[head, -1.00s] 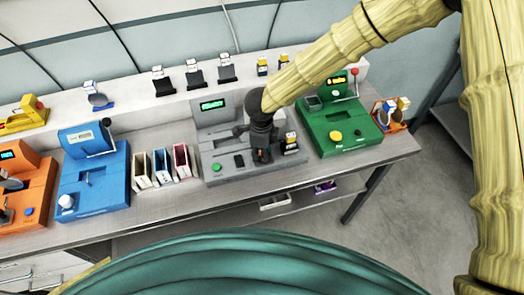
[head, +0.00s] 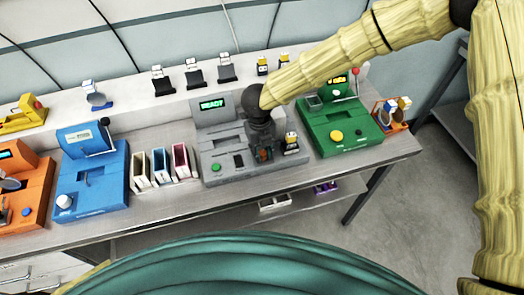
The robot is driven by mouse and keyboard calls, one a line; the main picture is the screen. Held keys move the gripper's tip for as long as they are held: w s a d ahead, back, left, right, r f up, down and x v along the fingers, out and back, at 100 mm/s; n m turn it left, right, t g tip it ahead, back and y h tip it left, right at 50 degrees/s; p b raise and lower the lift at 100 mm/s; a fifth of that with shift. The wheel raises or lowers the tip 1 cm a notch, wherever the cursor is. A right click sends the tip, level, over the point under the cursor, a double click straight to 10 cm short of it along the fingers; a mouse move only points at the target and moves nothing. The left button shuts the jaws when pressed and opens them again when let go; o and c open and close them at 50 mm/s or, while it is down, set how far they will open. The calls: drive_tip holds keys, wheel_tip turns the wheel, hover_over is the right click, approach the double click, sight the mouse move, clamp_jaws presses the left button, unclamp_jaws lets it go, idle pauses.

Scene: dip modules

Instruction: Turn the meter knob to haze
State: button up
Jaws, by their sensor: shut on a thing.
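The grey meter (head: 215,142) stands on the bench in the middle of the head view. Its small screen (head: 212,104) shows green letters that look like "READY". My gripper (head: 263,153) points down over the right part of the meter and is shut on the meter knob (head: 264,155). Only a small orange-brown bit of the knob shows between the dark fingers. The knob's pointer and its setting marks are hidden by my gripper, so I cannot tell its position.
A green device (head: 345,142) stands close on the right of the meter. Three narrow bins (head: 160,165) and a blue device (head: 92,185) stand on the left. A small yellow-topped item (head: 291,142) sits on the meter beside my gripper. Black stands line the shelf behind.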

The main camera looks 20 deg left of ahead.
sight(260, 152)
drive_tip(key=shift+w+m, duration=0.1)
drive_tip(key=shift+m, duration=1.7)
drive_tip(key=o, duration=0.7)
drive_tip(key=shift+o, duration=0.2)
wheel_tip(260, 152, up, 12)
drive_tip(key=shift+a, duration=0.25)
